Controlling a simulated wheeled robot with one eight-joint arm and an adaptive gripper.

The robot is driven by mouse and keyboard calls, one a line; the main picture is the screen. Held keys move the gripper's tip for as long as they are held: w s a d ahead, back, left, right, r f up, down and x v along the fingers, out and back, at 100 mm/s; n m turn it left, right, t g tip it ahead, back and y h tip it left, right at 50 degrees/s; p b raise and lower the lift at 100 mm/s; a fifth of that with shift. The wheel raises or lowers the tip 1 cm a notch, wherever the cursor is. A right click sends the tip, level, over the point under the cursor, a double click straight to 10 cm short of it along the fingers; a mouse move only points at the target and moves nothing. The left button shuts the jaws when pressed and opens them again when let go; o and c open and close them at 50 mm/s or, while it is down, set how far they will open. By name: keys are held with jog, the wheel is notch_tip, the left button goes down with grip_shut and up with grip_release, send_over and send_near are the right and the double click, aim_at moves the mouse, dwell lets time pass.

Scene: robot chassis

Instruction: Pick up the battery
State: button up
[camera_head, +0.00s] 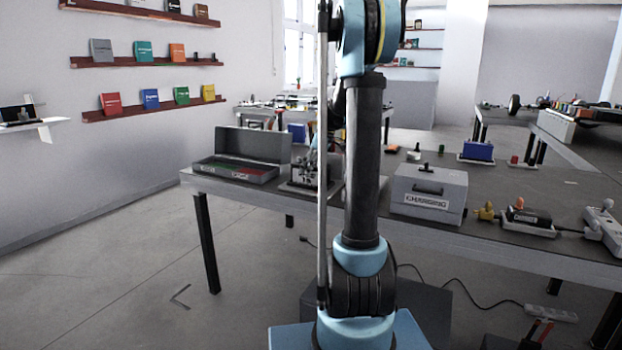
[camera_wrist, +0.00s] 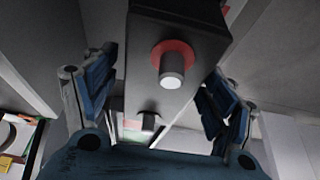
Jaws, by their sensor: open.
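In the wrist view, a dark grey block that looks like the battery (camera_wrist: 195,38) fills the upper middle. One metal post on it has a red ring, and a second, smaller post sits lower. My gripper (camera_wrist: 160,78) is open, with one blue finger to the left and one to the right of the block. Whether either finger touches it cannot be told. In the head view my arm stands in front of the table, and I cannot clearly make out the gripper or this block there.
On the table (camera_head: 400,223), an open case (camera_head: 256,147) with green and red compartments stands left. A grey box labelled CHARGING (camera_head: 430,188) stands right of my arm. A blue box (camera_head: 478,150) is farther back, and a power strip (camera_head: 602,226) lies at the right edge.

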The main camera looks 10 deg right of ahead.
jog(key=shift+x, duration=0.9)
jog(key=shift+r, duration=0.1)
grip_shut()
